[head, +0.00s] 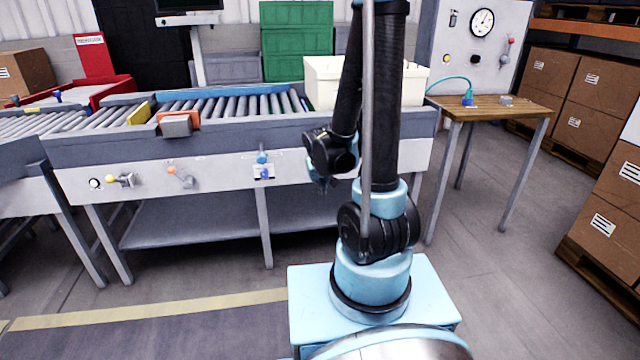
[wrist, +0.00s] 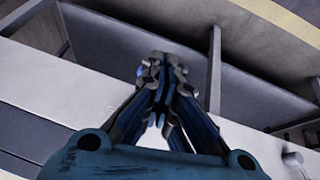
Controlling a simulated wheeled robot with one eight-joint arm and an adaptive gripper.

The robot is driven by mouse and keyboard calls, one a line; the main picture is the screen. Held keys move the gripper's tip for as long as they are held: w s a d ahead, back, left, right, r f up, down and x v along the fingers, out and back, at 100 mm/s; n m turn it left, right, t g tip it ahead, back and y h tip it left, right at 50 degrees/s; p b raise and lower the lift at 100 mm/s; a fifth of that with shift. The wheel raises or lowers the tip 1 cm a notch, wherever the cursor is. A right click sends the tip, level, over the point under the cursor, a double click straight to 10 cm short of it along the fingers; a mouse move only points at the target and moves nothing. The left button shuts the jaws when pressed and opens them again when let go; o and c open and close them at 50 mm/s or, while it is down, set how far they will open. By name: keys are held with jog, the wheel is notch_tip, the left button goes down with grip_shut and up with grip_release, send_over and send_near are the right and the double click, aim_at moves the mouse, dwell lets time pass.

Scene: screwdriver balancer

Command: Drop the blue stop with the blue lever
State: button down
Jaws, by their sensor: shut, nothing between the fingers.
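The blue lever (head: 262,159) is on the white front panel of the roller conveyor, right of the orange and yellow levers. Its blue knob appears to point up, with another small blue part just below it. My gripper (head: 322,187) hangs in front of the panel, to the right of the blue lever and a little lower, apart from it. In the wrist view my gripper (wrist: 162,64) has its fingertips together and holds nothing. I cannot make out the blue stop for certain; my arm and a cream bin cover part of the conveyor.
The orange lever (head: 172,170) and yellow lever (head: 111,178) are further left on the panel. A yellow stop (head: 139,112) and an orange piece (head: 178,117) are on the conveyor. The cream bin (head: 322,82) sits at its right end. A wooden table (head: 500,108) stands right.

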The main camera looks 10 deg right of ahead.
jog(key=shift+s+r, duration=0.2)
jog(key=shift+s, duration=1.15)
